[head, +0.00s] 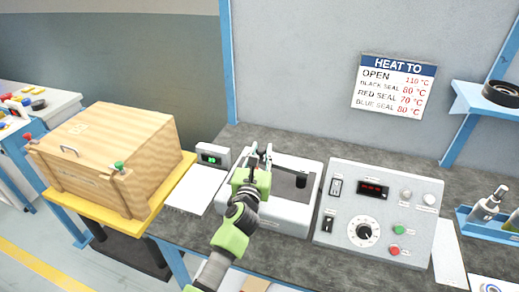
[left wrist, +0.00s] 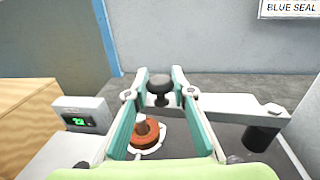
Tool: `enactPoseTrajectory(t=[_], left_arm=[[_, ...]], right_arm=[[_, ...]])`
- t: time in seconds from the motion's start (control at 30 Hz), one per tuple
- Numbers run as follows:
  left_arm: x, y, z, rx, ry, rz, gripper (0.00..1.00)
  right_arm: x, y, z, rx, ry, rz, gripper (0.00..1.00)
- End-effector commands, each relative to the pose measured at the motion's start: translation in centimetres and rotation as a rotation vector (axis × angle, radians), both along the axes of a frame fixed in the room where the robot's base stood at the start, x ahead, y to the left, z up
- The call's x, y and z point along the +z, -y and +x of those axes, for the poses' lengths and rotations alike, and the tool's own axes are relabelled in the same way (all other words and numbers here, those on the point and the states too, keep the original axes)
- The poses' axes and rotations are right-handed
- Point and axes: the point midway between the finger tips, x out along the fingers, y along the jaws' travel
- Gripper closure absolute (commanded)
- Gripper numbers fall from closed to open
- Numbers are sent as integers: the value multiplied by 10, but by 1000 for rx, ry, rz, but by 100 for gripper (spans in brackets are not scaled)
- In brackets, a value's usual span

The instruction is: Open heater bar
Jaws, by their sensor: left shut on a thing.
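The heater (head: 275,213) is a pale grey box on the bench, left of the control panel. Its light grey bar (left wrist: 225,107) crosses the left wrist view, with a black knob (left wrist: 159,88) near its left end and a dark cylinder (left wrist: 262,138) under its right end. My left gripper (head: 263,152) reaches over the heater's left part. In the left wrist view its fingers stand either side of the black knob, shut on it. An orange-red ring with a peg (left wrist: 145,133) sits on the heater below the fingers. My right gripper is not in view.
The control panel (head: 378,213) stands close on the right. A small green-lit display (head: 212,155) and a white sheet (head: 195,190) lie left of the heater. A wooden crate (head: 110,150) stands on a yellow-topped stand further left. A heat chart (head: 394,86) hangs on the wall.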

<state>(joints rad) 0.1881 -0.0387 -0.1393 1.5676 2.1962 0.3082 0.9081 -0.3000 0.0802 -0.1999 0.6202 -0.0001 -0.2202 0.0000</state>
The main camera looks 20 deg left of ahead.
Motion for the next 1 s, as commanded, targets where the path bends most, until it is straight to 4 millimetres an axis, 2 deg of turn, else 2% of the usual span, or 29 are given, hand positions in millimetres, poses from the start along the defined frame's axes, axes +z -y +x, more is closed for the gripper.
enactPoseTrajectory(t=[0.03, 0.1, 0.47, 0.5, 0.53, 0.57, 0.87, 1.0], left_arm=[[5, 1, 3, -20, -2, 5, 100], [4, 1, 5, -40, -1, 1, 100], [0, 1, 6, -54, -1, -2, 100], [0, 1, 6, -53, -1, -2, 70], [0, 1, 6, -53, -1, -2, 62], [0, 1, 6, -53, -1, -2, 60], [0, 0, 6, -52, -1, -2, 60], [-1, 0, -2, -52, -2, -1, 60]], right_arm=[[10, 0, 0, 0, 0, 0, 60], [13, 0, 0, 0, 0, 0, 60], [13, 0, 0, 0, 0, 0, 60], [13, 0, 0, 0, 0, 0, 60], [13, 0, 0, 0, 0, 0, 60], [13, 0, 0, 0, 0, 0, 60], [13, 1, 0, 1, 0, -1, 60], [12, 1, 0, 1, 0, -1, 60]])
